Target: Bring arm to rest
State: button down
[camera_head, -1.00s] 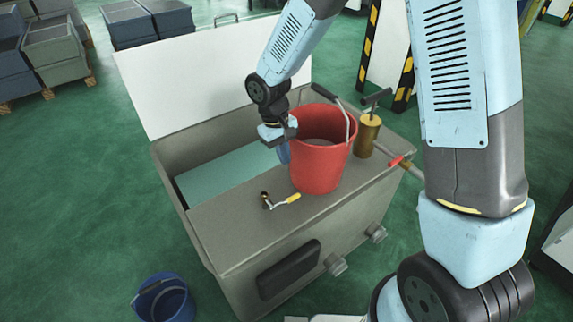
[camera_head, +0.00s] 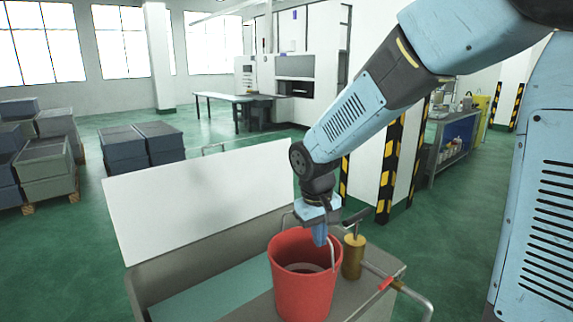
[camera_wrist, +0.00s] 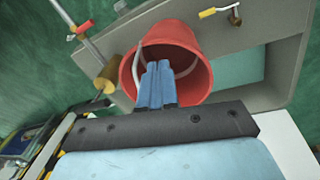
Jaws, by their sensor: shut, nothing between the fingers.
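My gripper (camera_head: 320,234) points down above the back rim of the red bucket (camera_head: 303,292) in the head view. Its blue fingers are shut with nothing between them. In the wrist view my gripper (camera_wrist: 158,68) overlaps the mouth of the red bucket (camera_wrist: 186,38), and the bucket's pale handle shows beside the fingers. Whether the fingertips touch the bucket cannot be told. My arm reaches in from the upper right, bent at the elbow.
The bucket stands on a grey tank (camera_head: 245,308) with a raised white lid (camera_head: 205,205). A brass cylinder with a T-handle (camera_head: 353,257) and a pipe with a red part (camera_head: 386,284) stand close right. A yellow-handled tool (camera_wrist: 222,11) lies on the tank. Stacked crates (camera_head: 45,165) are at left.

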jog(key=s+d+r+m+t+y, duration=0.1)
jog(key=s+d+r+m+t, duration=0.3)
jog(key=s+d+r, duration=1)
jog(key=shift+s+d+m+t, duration=0.3)
jog(key=shift+s+d+m, duration=0.1)
jog(key=shift+s+d, duration=0.5)
